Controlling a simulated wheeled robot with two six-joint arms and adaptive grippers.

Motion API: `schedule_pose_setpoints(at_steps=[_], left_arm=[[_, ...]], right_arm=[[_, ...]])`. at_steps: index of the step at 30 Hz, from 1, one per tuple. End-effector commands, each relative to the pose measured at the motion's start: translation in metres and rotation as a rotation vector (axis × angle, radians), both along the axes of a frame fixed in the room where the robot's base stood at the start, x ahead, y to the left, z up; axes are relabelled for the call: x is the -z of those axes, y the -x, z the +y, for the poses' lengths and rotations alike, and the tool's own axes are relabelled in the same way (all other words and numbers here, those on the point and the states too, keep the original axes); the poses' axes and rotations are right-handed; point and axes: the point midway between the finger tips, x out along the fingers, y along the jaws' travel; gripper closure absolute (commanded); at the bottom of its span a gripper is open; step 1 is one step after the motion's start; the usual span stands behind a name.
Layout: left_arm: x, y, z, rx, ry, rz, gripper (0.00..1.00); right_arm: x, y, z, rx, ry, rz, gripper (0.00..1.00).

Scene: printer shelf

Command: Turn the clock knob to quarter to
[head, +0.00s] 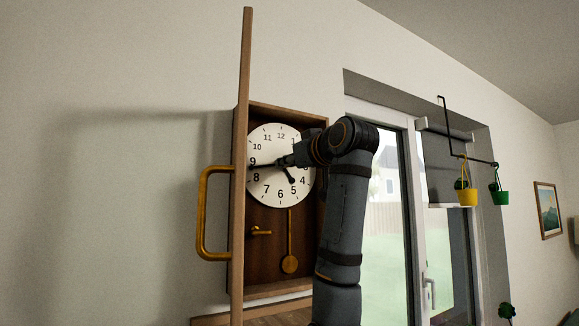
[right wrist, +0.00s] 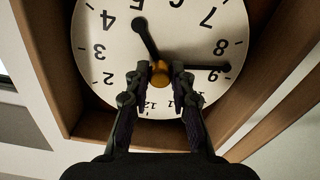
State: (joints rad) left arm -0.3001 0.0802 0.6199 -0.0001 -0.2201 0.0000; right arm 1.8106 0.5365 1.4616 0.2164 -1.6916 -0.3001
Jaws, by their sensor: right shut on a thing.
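The clock (head: 266,190) hangs in a wooden case with its white face showing. In the head view its long hand points left, just on the 8 side of the 9, and its short hand points between 4 and 5. The right wrist view shows the face (right wrist: 110,50) upside down. My right gripper (right wrist: 160,78) is shut on the gold clock knob (right wrist: 160,69) at the centre of the face, one finger on each side. In the head view the right gripper (head: 284,161) covers the knob and part of the face's right side. My left gripper is not in view.
The case's wooden door (head: 239,220) stands open on the left, with a large gold handle (head: 201,215). A pendulum (head: 289,264) and a small gold key-like piece (head: 261,232) are below the face. Case walls surround the face closely. Hanging pots (head: 467,197) and a window are right.

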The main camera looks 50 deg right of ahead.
Motion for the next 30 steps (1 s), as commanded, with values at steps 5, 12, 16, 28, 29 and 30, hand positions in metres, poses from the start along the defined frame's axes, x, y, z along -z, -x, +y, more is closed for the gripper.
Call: schedule_pose_setpoints(at_steps=[5, 12, 16, 28, 29, 30], left_arm=[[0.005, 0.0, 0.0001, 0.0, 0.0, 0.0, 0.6], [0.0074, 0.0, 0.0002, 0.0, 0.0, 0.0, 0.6], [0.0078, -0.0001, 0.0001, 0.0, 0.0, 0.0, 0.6], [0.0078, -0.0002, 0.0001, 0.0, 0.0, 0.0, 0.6], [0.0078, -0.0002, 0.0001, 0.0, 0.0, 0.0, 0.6], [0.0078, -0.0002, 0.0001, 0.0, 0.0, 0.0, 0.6]], right_arm=[[0.0007, -0.0001, 0.0004, -0.001, -0.096, -0.031, 1.0], [0.0004, -0.0004, 0.0005, -0.001, -0.17, -0.054, 1.0], [0.0003, -0.0005, 0.0005, -0.001, -0.188, -0.058, 1.0], [0.0004, -0.0005, 0.0004, 0.0, -0.194, -0.06, 1.0], [0.0004, -0.0005, 0.0004, -0.001, -0.194, -0.059, 1.0], [0.0004, -0.0005, 0.0004, -0.001, -0.194, -0.059, 0.72]])
